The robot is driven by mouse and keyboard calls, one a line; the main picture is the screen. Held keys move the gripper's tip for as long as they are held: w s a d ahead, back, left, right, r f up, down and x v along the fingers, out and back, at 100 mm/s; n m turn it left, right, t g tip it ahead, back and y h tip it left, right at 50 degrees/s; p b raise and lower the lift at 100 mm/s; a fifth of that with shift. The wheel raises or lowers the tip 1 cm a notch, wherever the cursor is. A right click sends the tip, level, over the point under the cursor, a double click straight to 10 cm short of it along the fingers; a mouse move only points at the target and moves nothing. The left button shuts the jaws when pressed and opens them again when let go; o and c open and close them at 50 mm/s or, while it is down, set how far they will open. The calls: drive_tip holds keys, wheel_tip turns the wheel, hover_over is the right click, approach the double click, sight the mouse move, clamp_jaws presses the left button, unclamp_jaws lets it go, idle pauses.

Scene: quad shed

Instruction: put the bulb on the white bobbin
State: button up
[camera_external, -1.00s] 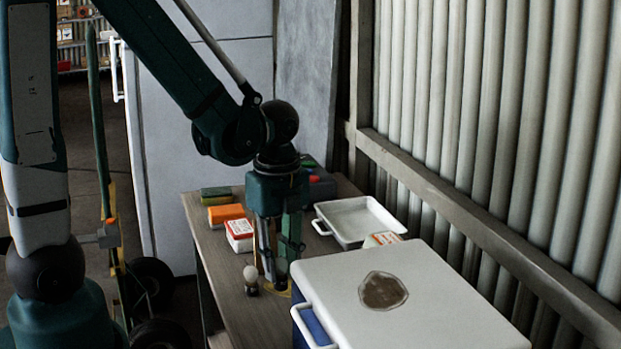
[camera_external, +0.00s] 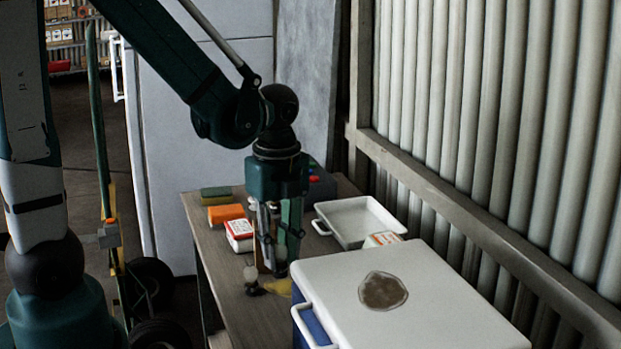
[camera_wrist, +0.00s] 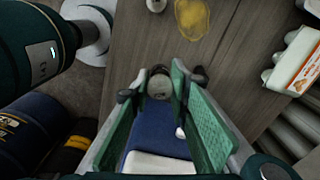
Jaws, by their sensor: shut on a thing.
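My gripper (camera_wrist: 158,92) is shut on the bulb (camera_wrist: 160,87), a rounded greyish thing with a dark end, seen between the green fingers in the wrist view. In the external view my gripper (camera_external: 272,268) points down just above the table. A pale rounded thing (camera_external: 250,272) shows beside its fingertips, with a dark shape below it; I cannot tell there what is held and what stands. A small white round thing (camera_wrist: 155,4), perhaps the white bobbin, is cut off at the top edge of the wrist view, left of a yellow patch (camera_wrist: 192,16).
A cooler with a white lid (camera_external: 440,300) stands close at the near right. A white tray (camera_external: 355,222), an orange block (camera_external: 226,214) and a red-and-white box (camera_external: 239,236) lie farther back. An egg carton (camera_wrist: 292,60) is at the right in the wrist view.

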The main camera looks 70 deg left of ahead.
idle(0.3)
drive_tip(key=w+a+r+n+p, duration=0.1)
drive_tip(key=w+a+n, duration=0.2)
drive_tip(key=a, duration=1)
drive_tip(key=w+a+r+n+p, duration=0.2)
drive_tip(key=w+a+n, duration=0.1)
drive_tip(key=a, duration=1)
drive_tip(key=w+a+r+n+p, duration=0.1)
drive_tip(key=w+a, duration=0.4)
drive_tip(key=a, duration=0.8)
drive_tip(key=shift+r+n+p, duration=0.2)
drive_tip(key=shift+n+p, duration=0.4)
drive_tip(key=shift+n, duration=0.7)
drive_tip(key=s+a+n+p, duration=0.1)
drive_tip(key=s+a+n, duration=0.2)
drive_tip(key=a, duration=1.2)
drive_tip(key=shift+f, duration=0.4)
drive_tip(key=shift+f, duration=3.15)
